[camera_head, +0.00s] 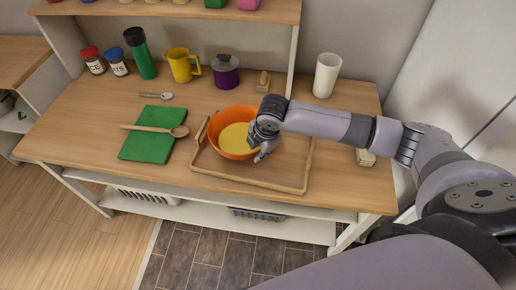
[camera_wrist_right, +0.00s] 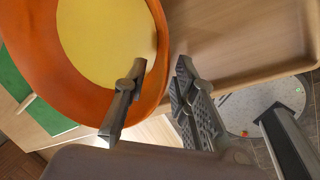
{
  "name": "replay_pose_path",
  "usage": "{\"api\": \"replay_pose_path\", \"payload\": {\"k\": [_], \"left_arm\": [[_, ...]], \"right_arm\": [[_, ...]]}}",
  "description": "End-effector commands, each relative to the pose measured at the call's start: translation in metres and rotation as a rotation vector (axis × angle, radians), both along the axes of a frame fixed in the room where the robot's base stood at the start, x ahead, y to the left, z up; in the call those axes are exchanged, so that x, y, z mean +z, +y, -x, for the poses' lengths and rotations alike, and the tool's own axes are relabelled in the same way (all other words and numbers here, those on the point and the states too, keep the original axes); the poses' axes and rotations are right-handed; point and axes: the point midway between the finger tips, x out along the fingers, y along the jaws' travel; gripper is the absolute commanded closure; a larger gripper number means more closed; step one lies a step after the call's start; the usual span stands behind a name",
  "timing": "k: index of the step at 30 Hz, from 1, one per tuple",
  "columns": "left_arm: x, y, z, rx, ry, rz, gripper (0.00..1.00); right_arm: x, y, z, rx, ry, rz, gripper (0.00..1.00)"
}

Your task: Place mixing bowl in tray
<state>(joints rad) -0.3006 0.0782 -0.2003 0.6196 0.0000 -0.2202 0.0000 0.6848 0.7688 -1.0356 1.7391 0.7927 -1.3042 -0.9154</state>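The orange mixing bowl (camera_head: 219,120) with a yellow inside is at the left part of the wooden tray (camera_head: 290,180) on the counter. It looks upright and within the tray's outline; I cannot tell whether its base rests flat. My right gripper (camera_head: 257,150) is at the bowl's right rim. In the right wrist view, its fingers (camera_wrist_right: 160,64) are spread apart on either side of the bowl's rim (camera_wrist_right: 159,88), one over the inside, one outside over the tray (camera_wrist_right: 240,45). A gap shows between them. My left gripper is out of view.
A green board (camera_head: 148,146) with a wooden spoon (camera_head: 178,131) lies left of the tray. A yellow mug (camera_head: 180,66), a purple pot (camera_head: 225,75), a green bottle (camera_head: 140,55) and a white cup (camera_head: 326,75) stand behind. A shelf (camera_head: 190,9) hangs above.

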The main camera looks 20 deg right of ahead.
Motion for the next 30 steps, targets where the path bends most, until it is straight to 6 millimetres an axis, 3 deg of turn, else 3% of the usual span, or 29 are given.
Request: {"api": "replay_pose_path", "payload": {"k": [8, 21, 30], "left_arm": [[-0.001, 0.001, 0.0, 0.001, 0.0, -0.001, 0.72], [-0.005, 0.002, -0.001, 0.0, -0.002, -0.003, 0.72], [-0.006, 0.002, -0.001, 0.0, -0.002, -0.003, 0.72]], "right_arm": [[0.011, -0.001, 0.001, 0.0, -0.002, 0.001, 0.75], [0.095, -0.005, 0.025, 0.0, -0.004, 0.0, 0.75], [0.118, -0.006, 0.032, -0.001, 0.0, 0.001, 0.75]]}}
